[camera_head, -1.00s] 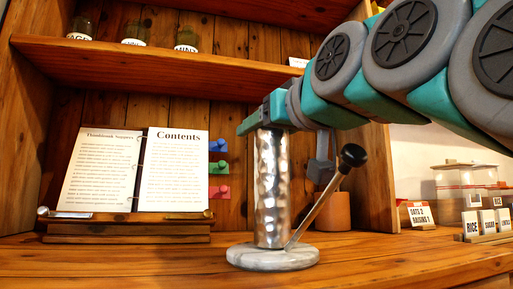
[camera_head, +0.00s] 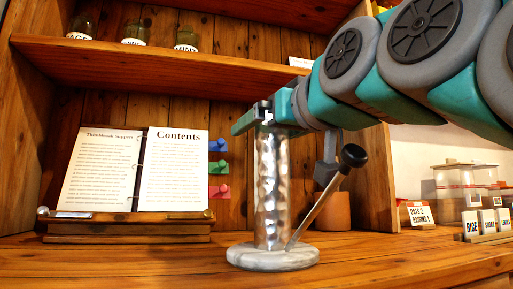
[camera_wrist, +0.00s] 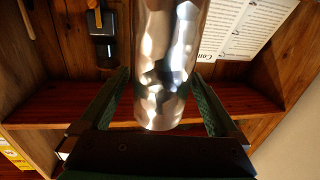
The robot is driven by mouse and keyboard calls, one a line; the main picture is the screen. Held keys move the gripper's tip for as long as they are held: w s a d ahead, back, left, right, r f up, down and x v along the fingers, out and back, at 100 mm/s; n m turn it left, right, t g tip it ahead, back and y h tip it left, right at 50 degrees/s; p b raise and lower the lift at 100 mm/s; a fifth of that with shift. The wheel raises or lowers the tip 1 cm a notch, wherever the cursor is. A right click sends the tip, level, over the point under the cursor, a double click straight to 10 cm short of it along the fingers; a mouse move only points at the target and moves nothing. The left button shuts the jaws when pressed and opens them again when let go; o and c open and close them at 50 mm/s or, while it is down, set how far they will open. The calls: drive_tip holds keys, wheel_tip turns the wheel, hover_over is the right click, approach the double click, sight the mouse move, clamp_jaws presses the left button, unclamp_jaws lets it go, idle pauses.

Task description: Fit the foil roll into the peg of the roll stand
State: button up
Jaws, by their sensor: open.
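The silver, dimpled foil roll (camera_head: 270,190) stands upright on the round grey base of the roll stand (camera_head: 272,258). The stand's slanted metal arm with a black knob (camera_head: 353,155) rises to the right of the roll. The peg is not clearly visible; the roll hides the middle of the base. My gripper (camera_head: 250,121) is at the roll's top end. In the wrist view my open gripper (camera_wrist: 160,78) has one finger on each side of the roll (camera_wrist: 168,50), with gaps showing beside it.
An open book on a wooden stand (camera_head: 125,215) is to the left. Coloured pegs (camera_head: 218,168) are on the back wall. A terracotta pot (camera_head: 336,210) stands behind the stand's arm. Labelled cards and clear bins (camera_head: 458,185) are at the right. A shelf with jars (camera_head: 133,35) runs above.

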drive_tip(key=v, duration=0.6)
drive_tip(key=shift+s+d+p, duration=0.15)
drive_tip(key=shift+s+p, duration=0.1)
drive_tip(key=shift+p, duration=0.1)
